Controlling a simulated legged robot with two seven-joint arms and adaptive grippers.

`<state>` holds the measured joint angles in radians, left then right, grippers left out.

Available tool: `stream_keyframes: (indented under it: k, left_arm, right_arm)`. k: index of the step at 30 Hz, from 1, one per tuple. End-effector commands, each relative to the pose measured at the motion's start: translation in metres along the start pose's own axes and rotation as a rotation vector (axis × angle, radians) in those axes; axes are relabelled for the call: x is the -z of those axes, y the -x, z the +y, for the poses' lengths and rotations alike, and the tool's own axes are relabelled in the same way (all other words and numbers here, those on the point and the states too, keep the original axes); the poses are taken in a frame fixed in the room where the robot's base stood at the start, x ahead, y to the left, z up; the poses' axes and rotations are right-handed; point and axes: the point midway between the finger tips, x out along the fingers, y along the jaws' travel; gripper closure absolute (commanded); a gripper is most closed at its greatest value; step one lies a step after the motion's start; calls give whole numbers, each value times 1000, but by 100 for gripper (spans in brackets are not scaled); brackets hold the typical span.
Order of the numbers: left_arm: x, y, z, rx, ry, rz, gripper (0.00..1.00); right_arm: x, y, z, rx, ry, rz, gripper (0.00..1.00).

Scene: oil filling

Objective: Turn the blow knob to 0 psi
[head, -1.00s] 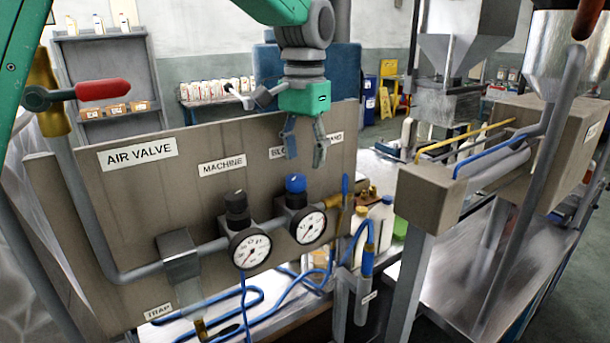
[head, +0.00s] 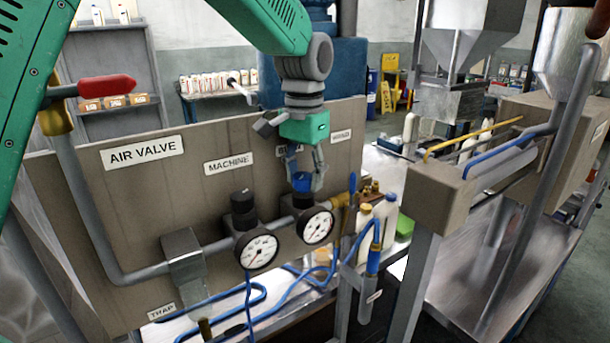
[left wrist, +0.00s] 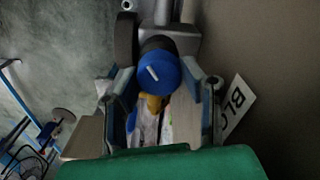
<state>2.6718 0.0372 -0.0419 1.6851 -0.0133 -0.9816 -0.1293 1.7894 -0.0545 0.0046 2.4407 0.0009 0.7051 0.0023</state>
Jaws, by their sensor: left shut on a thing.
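The blue blow knob (left wrist: 158,72) shows between the fingers in the left wrist view, with a white mark line on its top. In the head view it is mostly hidden by my left gripper (head: 304,180). The gripper comes down from above and is shut on the knob. The blow gauge (head: 315,226), a white dial with a dark rim, sits just below the knob on the pipe. Its reading is too small to tell. My right gripper is not in view.
The black machine knob (head: 243,203) and its gauge (head: 257,249) stand close on the left. The panel (head: 120,215) rises behind the pipe. A red-handled air valve (head: 105,86) is at far left. A blue hose (head: 376,240) and white bottles (head: 384,212) are on the right.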

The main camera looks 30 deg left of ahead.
Motion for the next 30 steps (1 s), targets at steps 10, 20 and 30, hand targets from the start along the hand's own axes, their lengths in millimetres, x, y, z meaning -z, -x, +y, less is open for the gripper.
stream_keyframes:
  k: [10,20,30]
  left_arm:
    - [-2,2,-2,4,156,-1,93]
    - [-2,2,-2,3,155,0,56]
    - [2,15,-2,3,154,2,56]
  right_arm:
    - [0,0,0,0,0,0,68]
    - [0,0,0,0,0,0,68]
    - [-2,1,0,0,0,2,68]
